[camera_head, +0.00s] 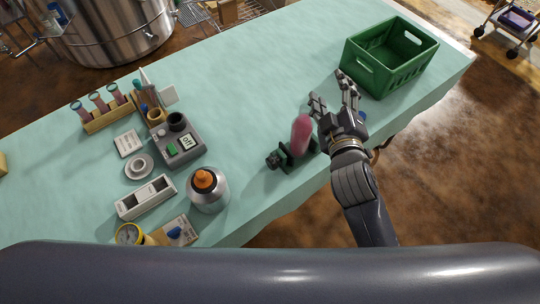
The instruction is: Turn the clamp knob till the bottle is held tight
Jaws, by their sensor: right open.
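The pink bottle (301,135) stands in a small dark green clamp (287,162) near the table's front edge. The clamp's dark knob (272,161) sticks out at its left side. My right gripper (330,88) is open, its fingers apart and pointing away from me. It is just right of and beyond the bottle and appears empty. Whether the clamp's jaws touch the bottle cannot be told. My left gripper is not in view.
A green crate (365,64) stands at the back right. To the left are a silver bottle with an orange cap (208,190), a grey device (178,142), a test-tube rack (108,117) and a white block (146,197). The cloth between device and crate is mostly clear.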

